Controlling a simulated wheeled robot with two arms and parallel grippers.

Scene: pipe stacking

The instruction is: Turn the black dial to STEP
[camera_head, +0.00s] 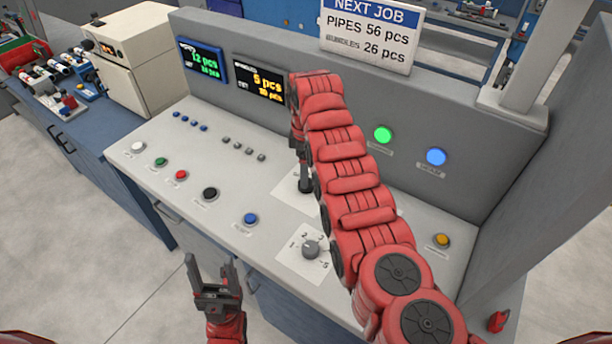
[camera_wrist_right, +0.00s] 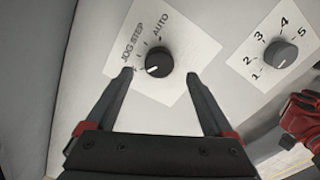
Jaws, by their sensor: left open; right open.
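The black dial (camera_wrist_right: 158,62) sits on a white plate marked JOG, STEP and AUTO (camera_wrist_right: 191,40) in the right wrist view. Its white mark is at the dial's lower left, seemingly toward the JOG end. My right gripper (camera_wrist_right: 161,75) is open, its fingertips on either side of the dial with gaps. In the head view the dial (camera_head: 305,185) shows beneath the right gripper, which my red right arm partly hides. My left gripper (camera_head: 210,277) is open and empty, in front of the panel's front edge.
A grey dial numbered 1 to 5 (camera_head: 311,249) sits near the black dial; it also shows in the right wrist view (camera_wrist_right: 281,54). Several push buttons, including a blue one (camera_head: 250,219), dot the sloping panel (camera_head: 270,180). Two displays and a sign (camera_head: 370,33) stand behind.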

